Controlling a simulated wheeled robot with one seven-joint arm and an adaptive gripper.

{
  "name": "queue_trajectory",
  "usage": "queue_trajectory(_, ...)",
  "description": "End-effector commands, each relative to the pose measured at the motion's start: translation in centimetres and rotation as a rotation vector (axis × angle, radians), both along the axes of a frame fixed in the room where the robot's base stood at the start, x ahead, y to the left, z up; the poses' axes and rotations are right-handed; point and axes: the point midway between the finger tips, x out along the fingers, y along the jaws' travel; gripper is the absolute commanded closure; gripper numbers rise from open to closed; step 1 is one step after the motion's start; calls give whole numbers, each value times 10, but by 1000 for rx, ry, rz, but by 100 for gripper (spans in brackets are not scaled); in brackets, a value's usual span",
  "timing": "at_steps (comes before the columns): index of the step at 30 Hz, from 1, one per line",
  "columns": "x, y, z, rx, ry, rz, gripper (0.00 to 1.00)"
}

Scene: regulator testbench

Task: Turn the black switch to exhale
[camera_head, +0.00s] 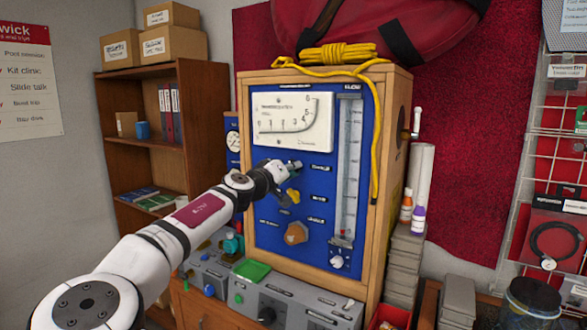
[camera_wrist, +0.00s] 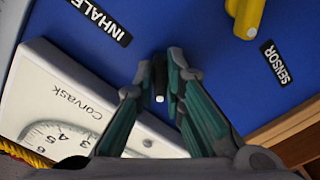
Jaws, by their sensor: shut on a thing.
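The black switch (camera_wrist: 160,72) sits on the blue panel (camera_wrist: 215,85) between my fingertips in the wrist view, and a small white mark shows on it. My gripper (camera_wrist: 161,78) is shut on it, with one finger on each side. The INHALE label (camera_wrist: 98,20) lies up and to the left of the switch in the wrist view; no exhale label is readable there. In the head view my gripper (camera_head: 288,168) is at the panel below the white gauge, and it hides the switch.
A yellow knob (camera_wrist: 245,15) and the SENSOR label (camera_wrist: 275,63) are on the right in the wrist view. The white gauge (camera_wrist: 60,110) lies close to my left finger. In the head view an orange-brown knob (camera_head: 296,233) is lower, and a clear flow tube (camera_head: 347,165) stands to the right.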

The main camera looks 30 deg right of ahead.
Motion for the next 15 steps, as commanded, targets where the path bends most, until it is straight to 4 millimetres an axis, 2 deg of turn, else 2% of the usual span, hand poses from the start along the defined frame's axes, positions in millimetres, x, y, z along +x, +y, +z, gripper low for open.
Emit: queue_trajectory(15,0,0,-1,-23,39,-1,100)
